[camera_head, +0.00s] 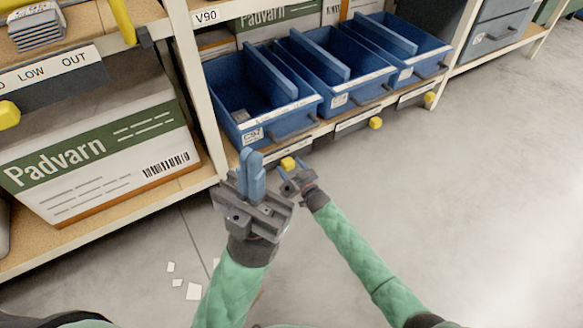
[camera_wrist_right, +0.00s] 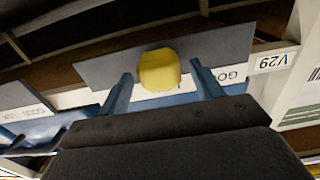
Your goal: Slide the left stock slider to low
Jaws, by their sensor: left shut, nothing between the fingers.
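The left of the three yellow slider knobs (camera_head: 288,163) under the blue bins sits on the shelf's front edge. In the right wrist view the yellow knob (camera_wrist_right: 160,70) stands out from a grey plate (camera_wrist_right: 205,55), between my two spread fingertips. Gaps show on both sides. My right gripper (camera_head: 285,177) is open around it; part of the label strip behind is hidden. My left gripper (camera_head: 251,172) is shut and empty, pointing up just left of the knob in the picture. Upside-down lettering "GO" shows beside the knob in the right wrist view; the rest is covered.
Two more yellow knobs, the middle one (camera_head: 376,123) and the right one (camera_head: 429,98), lie along the same shelf edge. Blue bins (camera_head: 305,108) stand above. A rack post (camera_head: 193,75) and a Padvarn box (camera_head: 95,150) are at left. The floor (camera_head: 480,220) at right is clear.

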